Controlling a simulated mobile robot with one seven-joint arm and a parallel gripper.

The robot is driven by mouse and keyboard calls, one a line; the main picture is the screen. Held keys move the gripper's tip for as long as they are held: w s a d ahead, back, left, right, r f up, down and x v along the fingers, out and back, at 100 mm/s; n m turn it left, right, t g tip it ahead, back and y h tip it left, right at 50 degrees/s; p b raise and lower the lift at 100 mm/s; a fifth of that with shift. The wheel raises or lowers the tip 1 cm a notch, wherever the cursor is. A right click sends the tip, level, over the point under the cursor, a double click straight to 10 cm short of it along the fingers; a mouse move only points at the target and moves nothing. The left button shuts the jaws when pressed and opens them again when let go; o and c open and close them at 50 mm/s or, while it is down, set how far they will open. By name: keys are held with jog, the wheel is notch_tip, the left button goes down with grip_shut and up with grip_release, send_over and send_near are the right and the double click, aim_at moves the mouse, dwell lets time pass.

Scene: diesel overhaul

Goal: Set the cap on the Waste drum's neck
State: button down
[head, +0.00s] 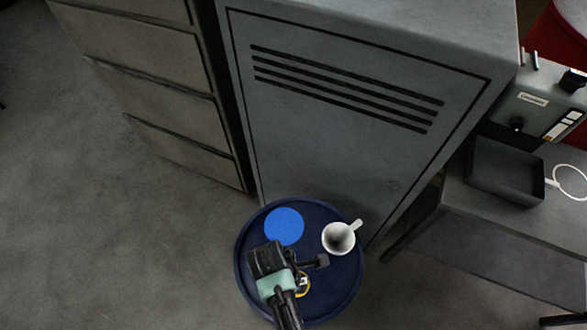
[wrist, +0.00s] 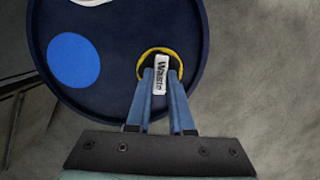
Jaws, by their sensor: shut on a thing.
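The drum (head: 316,216) stands upright with a dark blue top and raised rim; its top fills much of the wrist view (wrist: 112,98). A yellow ring (wrist: 181,65) shows on or just above it, around a white tag reading "Waste" (wrist: 160,76). My gripper (wrist: 161,82) points down over the drum, its blue fingers closed on the tagged piece, which I take as the cap. The yellow ring also shows in the head view (head: 306,288), partly behind my gripper. The neck is hidden, and I cannot tell whether the cap touches it.
A flat blue disc (head: 284,227) and a white cup-like vessel with a handle (head: 338,239) are on the drum top. A grey locker (head: 330,140) stands close behind. A bench with a black tray (head: 505,172) is at right. Floor at left is clear.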

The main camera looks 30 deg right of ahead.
notch_tip(320, 180, down, 5)
jog(key=b, duration=0.5)
jog(key=shift+f, duration=0.15)
jog(key=shift+f+b, duration=0.3)
jog(key=shift+f, duration=0.25)
jog(key=shift+p, duration=0.65)
jog(key=shift+f, duration=0.45)
dwell(0.6)
jog(key=c, duration=0.7)
grip_release()
jog(key=r, duration=0.4)
jog(key=a+r+p, duration=0.1)
jog(key=r, duration=0.3)
jog(key=w+a+r, duration=0.1)
jog(key=r, duration=0.3)
jog(key=shift+a+r+p, duration=0.2)
jog(key=shift+r+p, duration=0.15)
jog(key=shift+r, duration=0.05)
